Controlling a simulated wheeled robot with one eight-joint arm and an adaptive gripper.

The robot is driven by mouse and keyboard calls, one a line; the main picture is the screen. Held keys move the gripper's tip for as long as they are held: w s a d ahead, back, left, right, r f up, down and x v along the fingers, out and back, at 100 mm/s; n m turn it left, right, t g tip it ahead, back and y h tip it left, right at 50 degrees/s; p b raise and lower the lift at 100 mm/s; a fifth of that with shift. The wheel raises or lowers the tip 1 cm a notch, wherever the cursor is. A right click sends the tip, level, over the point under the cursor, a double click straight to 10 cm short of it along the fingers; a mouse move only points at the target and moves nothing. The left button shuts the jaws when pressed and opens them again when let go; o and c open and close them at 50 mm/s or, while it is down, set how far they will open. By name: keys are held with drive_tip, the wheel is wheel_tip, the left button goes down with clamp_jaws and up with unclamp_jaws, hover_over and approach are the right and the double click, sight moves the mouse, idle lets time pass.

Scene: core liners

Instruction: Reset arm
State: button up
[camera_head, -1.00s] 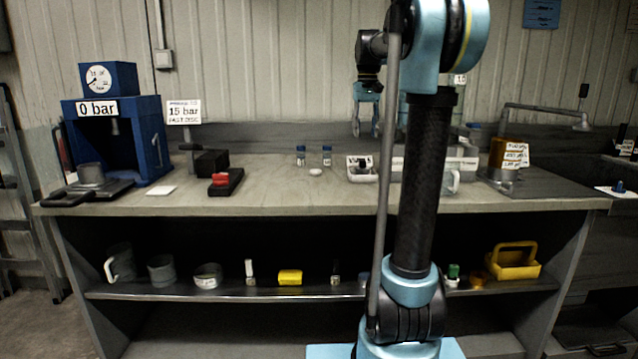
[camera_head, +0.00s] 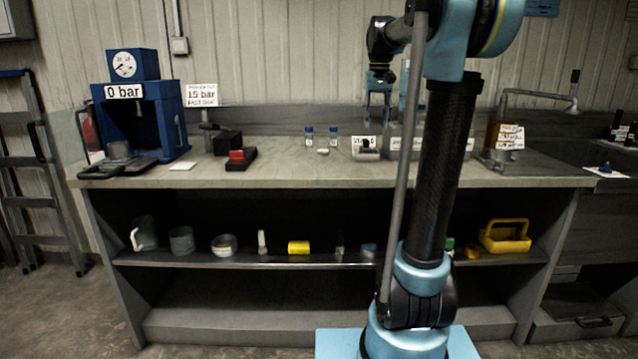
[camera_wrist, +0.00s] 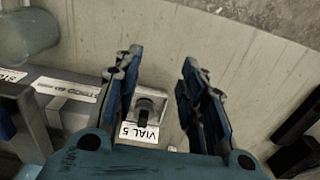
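My gripper (camera_head: 377,116) hangs above the back of the workbench (camera_head: 290,176), pointing down, with its blue fingers apart. In the wrist view my gripper (camera_wrist: 160,75) is open and nothing shows between the fingertips. Below it is a small pale holder with a dark piece (camera_wrist: 148,108) and a label reading "VIAL 5". The same holder (camera_head: 366,153) shows in the head view on the bench, under and slightly left of the gripper. My arm covers part of the bench and shelf.
A blue press with a "0 bar" sign (camera_head: 170,118) stands at the left. Two small blue-capped vials (camera_head: 309,136) stand mid-bench. Cups, a yellow block (camera_head: 299,247) and a yellow carrier (camera_head: 506,236) sit on the shelf below. A ladder (camera_head: 40,170) stands at far left.

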drive_tip(key=s+f+t, duration=0.2)
drive_tip(key=s+f, duration=3)
drive_tip(key=shift+s, duration=0.15)
drive_tip(key=shift+c, duration=0.6)
